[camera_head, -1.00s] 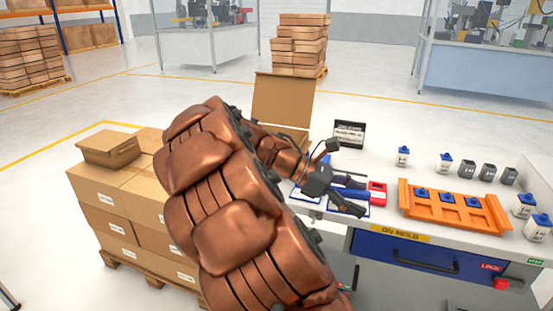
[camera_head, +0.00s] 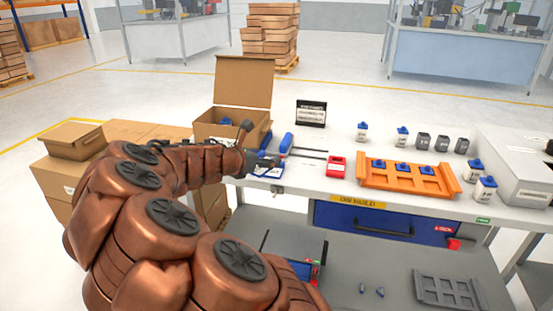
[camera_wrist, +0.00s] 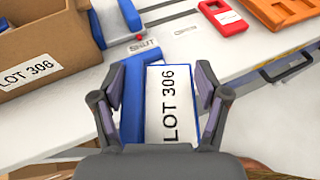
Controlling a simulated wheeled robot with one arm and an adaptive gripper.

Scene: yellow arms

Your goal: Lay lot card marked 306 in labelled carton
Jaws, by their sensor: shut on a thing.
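The lot card (camera_wrist: 170,105) is white with a blue edge and reads "LOT 306" in the wrist view. My gripper (camera_wrist: 160,88) has a finger on each side of it and is shut on it. In the head view my gripper (camera_head: 250,162) is at the bench's left front edge, partly hidden by my arm. The open cardboard carton (camera_head: 234,133) stands just left of it, lid raised, with something blue inside. In the wrist view the carton (camera_wrist: 48,38) is at upper left, its label reading "LOT 306". The card is outside the carton.
A blue lever (camera_head: 286,143) with "SHUT" and "OPEN" markings lies right of the carton. A red device (camera_head: 336,166) and an orange rack (camera_head: 405,175) are further right. A black sign (camera_head: 311,114) stands behind. Stacked boxes (camera_head: 75,140) are at left.

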